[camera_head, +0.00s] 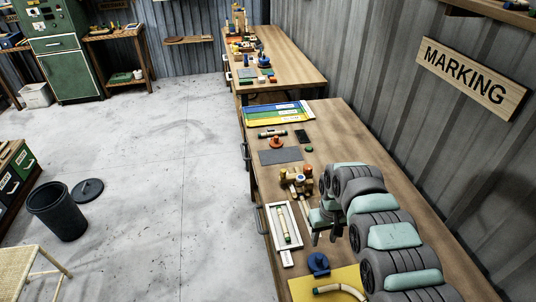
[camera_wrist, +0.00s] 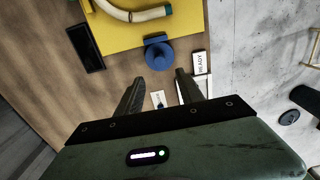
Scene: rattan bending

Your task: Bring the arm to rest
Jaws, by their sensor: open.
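My arm with grey and pale green links reaches along the marking bench (camera_head: 355,135) in the head view. My gripper (camera_head: 323,238) hangs above the bench, to the right of a white tray (camera_head: 297,242) that holds a straight rattan piece (camera_head: 283,222). In the wrist view my gripper (camera_wrist: 160,78) has its two dark fingers apart with nothing held between them. A blue round-based item (camera_wrist: 158,55) lies beyond the fingertips; it also shows in the head view (camera_head: 318,264). How high the fingers are over the bench is hard to tell.
A yellow mat (camera_head: 305,290) with a curved rattan piece (camera_head: 340,290) lies at the near end. A wooden fixture (camera_head: 297,180), a grey mat (camera_head: 281,156) and coloured folders (camera_head: 272,113) stand farther along. A dark bin (camera_head: 57,212) stands on open floor at left.

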